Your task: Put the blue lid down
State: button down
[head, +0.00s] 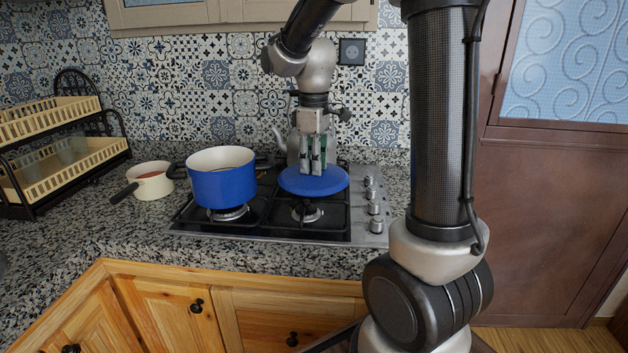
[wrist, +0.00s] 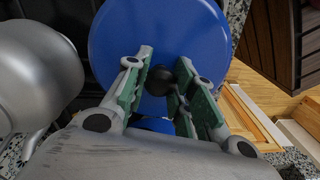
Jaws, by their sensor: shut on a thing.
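The blue lid (head: 328,187) is a round flat disc with a dark knob (wrist: 158,80). In the head view it is level over the right side of the stove, beside the blue pot. My gripper (head: 313,172) points down onto it from above. In the wrist view my gripper (wrist: 162,82) has its green-padded fingers on either side of the knob, shut on it. The lid (wrist: 120,35) fills the upper middle there. The front right burner (head: 307,212) shows below the lid's front edge. I cannot tell the exact gap between lid and stove.
The open blue pot (head: 225,187) stands on the left of the black gas stove (head: 262,231). A grey kettle (head: 280,139) is close behind the lid. Knobs (head: 375,207) line the stove's right edge. A small cream saucepan (head: 151,182) and a dish rack (head: 70,161) are left.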

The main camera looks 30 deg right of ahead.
aim_at(314, 180)
jog(key=shift+f, duration=2.05)
jog(key=shift+f, duration=0.1)
jog(key=shift+f, duration=0.4)
jog(key=shift+f, duration=0.1)
jog(key=c, duration=1.2)
grip_release()
